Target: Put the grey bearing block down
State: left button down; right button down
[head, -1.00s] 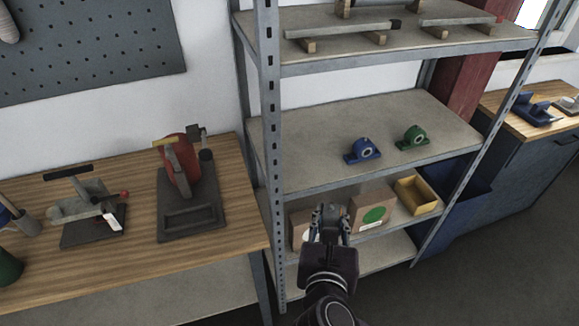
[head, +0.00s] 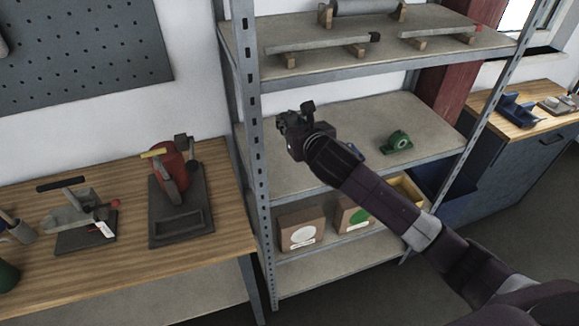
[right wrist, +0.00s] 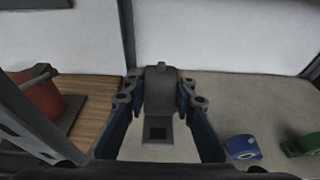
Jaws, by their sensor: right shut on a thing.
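My right gripper (head: 294,122) is at the left part of the middle shelf (head: 280,170), near the left front post. In the right wrist view, its fingers (right wrist: 160,98) are shut on the grey bearing block (right wrist: 160,82). The block is dark grey with a rounded top. In the head view the gripper largely hides the block, and I cannot tell whether it touches the shelf. My left gripper is not in view.
A green bearing block (head: 397,141) and a blue one (right wrist: 244,147) stand to the right on the middle shelf. My arm mostly covers the blue one in the head view. Boxes (head: 301,229) are below; bars on wooden supports are above. The bench (head: 120,210) is left.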

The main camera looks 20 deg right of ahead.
notch_tip(320, 180, down, 11)
jog(key=shift+r, duration=0.1)
jog(key=shift+f, duration=2.4)
jog(key=c, duration=1.7)
grip_release()
jog(key=shift+f, duration=0.15)
jog(key=shift+o, duration=0.5)
jog(key=shift+s, duration=0.1)
jog(key=v, duration=1.2)
jog(key=shift+b, duration=0.4)
jog(key=shift+a, duration=0.1)
